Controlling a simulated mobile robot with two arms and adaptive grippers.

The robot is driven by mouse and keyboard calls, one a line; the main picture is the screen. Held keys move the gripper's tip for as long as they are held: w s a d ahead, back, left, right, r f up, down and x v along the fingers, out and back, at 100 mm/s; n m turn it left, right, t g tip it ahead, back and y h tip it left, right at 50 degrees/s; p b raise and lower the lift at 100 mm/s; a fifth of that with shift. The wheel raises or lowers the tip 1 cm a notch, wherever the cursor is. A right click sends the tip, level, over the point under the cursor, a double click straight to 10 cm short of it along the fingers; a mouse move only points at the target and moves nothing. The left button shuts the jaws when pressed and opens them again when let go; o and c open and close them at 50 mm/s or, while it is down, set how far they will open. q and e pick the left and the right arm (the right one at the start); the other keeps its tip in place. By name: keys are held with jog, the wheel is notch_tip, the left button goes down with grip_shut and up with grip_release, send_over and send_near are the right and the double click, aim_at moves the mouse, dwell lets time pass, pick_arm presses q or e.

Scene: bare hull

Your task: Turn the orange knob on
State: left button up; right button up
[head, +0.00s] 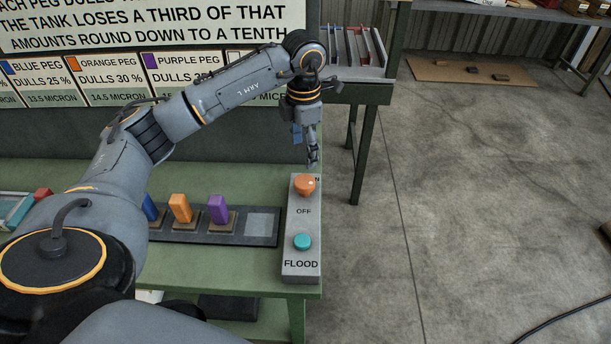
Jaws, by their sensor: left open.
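The orange knob (305,185) sits at the far end of a grey control box (301,271) on the right edge of the green bench. "OFF" is printed in front of the knob; a label at its far right is mostly hidden, with only an "N" showing. Which way the knob is turned is hard to tell. My left gripper (312,158) points down just above and behind the knob. It is open and seems empty, apart from the knob. My right gripper is not in view.
A teal button (302,242) marked "FLOOD" is nearer on the same box. Left of it, a dark rack (190,237) holds blue, orange and purple pegs (219,210) and a bare grey square. A sign board (150,20) stands behind. The floor to the right is open.

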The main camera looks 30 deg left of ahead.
aim_at(305, 180)
pick_arm(q)
notch_tip(305, 180, down, 10)
jog(key=shift+d+f+p, duration=0.1)
jog(key=shift+p, duration=0.75)
jog(key=c, duration=1.2)
jog(key=shift+o, duration=0.2)
jog(key=shift+n+b, duration=0.4)
jog(key=shift+n, duration=0.5)
jog(key=n, duration=0.2)
jog(key=shift+n, duration=0.3)
